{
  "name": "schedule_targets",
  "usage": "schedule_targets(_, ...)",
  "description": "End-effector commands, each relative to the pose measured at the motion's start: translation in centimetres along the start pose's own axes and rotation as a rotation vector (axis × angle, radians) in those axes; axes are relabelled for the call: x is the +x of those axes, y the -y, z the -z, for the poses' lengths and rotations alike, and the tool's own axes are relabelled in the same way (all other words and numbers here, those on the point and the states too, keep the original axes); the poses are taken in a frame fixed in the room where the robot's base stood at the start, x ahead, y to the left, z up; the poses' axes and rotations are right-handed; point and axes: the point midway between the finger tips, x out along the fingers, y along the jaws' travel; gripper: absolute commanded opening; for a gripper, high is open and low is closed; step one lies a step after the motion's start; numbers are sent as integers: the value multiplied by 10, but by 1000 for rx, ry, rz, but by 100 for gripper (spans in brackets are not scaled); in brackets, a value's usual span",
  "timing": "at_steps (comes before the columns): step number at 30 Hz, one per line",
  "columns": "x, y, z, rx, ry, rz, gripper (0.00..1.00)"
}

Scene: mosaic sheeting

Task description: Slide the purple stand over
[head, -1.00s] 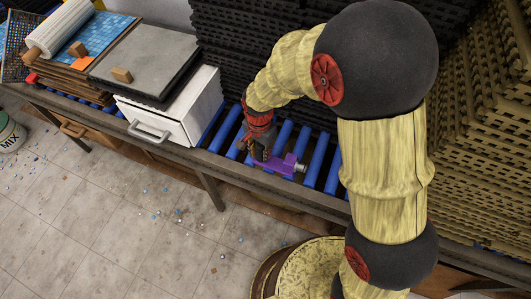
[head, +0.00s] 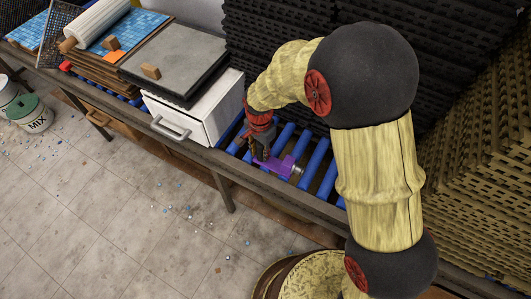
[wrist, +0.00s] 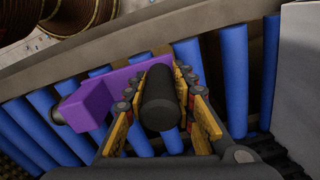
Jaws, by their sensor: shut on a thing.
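The purple stand (head: 278,166) lies on the blue rollers of the bench, right of the white drawer unit. In the wrist view the purple stand (wrist: 92,106) reaches left from the jaws, with a grey round end at its far left. My gripper (head: 259,156) points down at the stand's left end. In the wrist view my gripper (wrist: 162,95) has its yellow-padded fingers closed on either side of a dark cylinder (wrist: 160,98) that adjoins the purple part. The exact contact under the fingers is partly hidden.
The white drawer unit (head: 208,110) with a grey handle stands close on the left of my gripper. Free blue rollers (head: 315,160) lie to the right. The bench's front rail (head: 240,180) runs along the near side. Stacked black mats (head: 290,60) stand behind.

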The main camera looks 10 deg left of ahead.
Motion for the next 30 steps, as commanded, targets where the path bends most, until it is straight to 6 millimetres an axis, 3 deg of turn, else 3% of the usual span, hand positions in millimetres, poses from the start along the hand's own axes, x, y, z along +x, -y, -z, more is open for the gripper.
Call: schedule_targets(30,0,62,-17,-1,0,0,0)
